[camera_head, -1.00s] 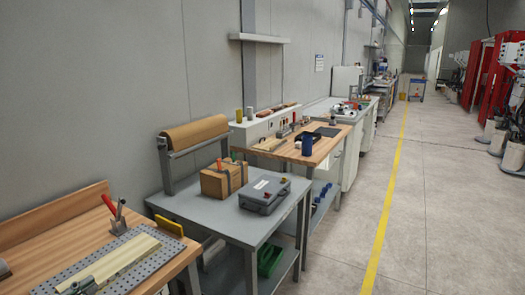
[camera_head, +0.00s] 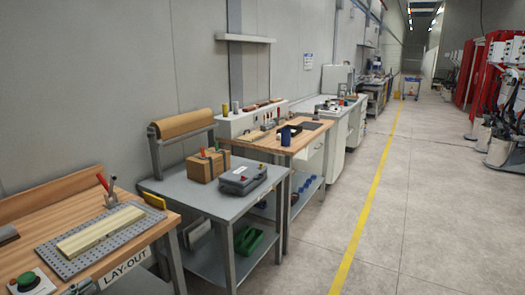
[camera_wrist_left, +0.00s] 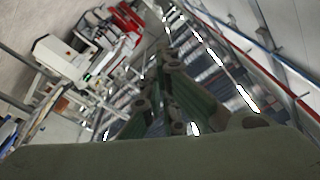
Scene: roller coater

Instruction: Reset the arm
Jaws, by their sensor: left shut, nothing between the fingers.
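The arm's greenish-grey left gripper (camera_head: 80,287) shows only as a small part at the bottom left edge of the head view, in front of the wooden layout bench. In the left wrist view the gripper's green fingers and joints (camera_wrist_left: 172,80) are blurred, come together, and hold nothing visible. Most of the left arm is out of the head view. My right gripper is in neither view.
The layout bench (camera_head: 50,200) bears a perforated plate (camera_head: 70,265) with a wooden strip (camera_head: 100,230) and a button box (camera_head: 32,283). A grey table (camera_head: 195,197) stands beyond.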

